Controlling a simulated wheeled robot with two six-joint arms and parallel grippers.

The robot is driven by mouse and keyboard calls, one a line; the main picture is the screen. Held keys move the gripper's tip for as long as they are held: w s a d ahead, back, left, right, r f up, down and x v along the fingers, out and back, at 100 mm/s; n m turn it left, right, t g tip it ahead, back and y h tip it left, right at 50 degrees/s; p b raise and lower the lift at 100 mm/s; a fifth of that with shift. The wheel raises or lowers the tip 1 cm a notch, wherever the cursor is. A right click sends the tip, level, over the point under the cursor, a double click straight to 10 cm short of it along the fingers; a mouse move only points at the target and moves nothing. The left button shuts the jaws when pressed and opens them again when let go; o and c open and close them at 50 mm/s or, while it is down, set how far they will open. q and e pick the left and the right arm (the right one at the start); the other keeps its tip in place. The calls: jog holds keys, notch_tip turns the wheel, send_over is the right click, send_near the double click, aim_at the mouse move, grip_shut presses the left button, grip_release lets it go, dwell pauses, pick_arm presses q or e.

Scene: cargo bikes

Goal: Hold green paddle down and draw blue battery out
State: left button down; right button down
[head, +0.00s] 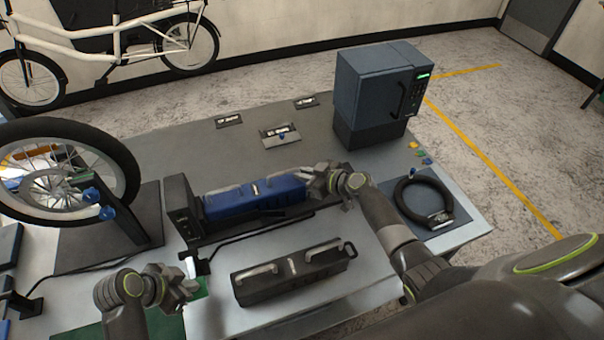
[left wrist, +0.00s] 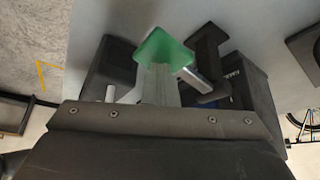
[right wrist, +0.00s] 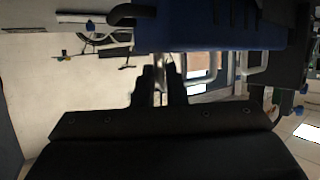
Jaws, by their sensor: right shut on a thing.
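The blue battery (head: 250,198) lies lengthwise in a dark dock (head: 180,208) on the table; it also shows as a blue body in the right wrist view (right wrist: 225,28). My right gripper (head: 330,181) is at the battery's right end. Its fingers (right wrist: 160,85) are shut on a thin silver part, seemingly the battery's handle. The green paddle (left wrist: 165,50) is on a silver lever, just beyond my left fingertips. My left gripper (head: 180,288) is low in front of the dock's left end, its fingers (left wrist: 160,85) together. Whether they touch the paddle I cannot tell.
A black battery (head: 290,274) with grey handles lies in front of the dock. A wheel (head: 65,180) on a stand is at left. A dark cabinet (head: 378,95) stands behind right, and a black ring lock (head: 423,202) lies at right. The grey table behind the dock is mostly clear.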

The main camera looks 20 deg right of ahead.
pick_arm(q)
jog(key=shift+d, duration=0.1)
pick_arm(e)
jog(key=d, duration=1.6)
jog(key=shift+w+d+r, duration=0.2)
jog(key=shift+d+r, duration=0.05)
jog(key=shift+d, duration=0.05)
dwell(1.4)
pick_arm(q)
jog(key=shift+r, duration=0.1)
notch_tip(320, 180, up, 7)
dwell(0.9)
pick_arm(e)
jog(key=c, duration=1.4)
grip_release()
jog(key=shift+s, duration=0.1)
jog(key=shift+c, duration=0.2)
pick_arm(q)
jog(key=v, duration=0.7)
pick_arm(e)
jog(key=shift+o, duration=0.2)
jog(key=shift+s, duration=0.1)
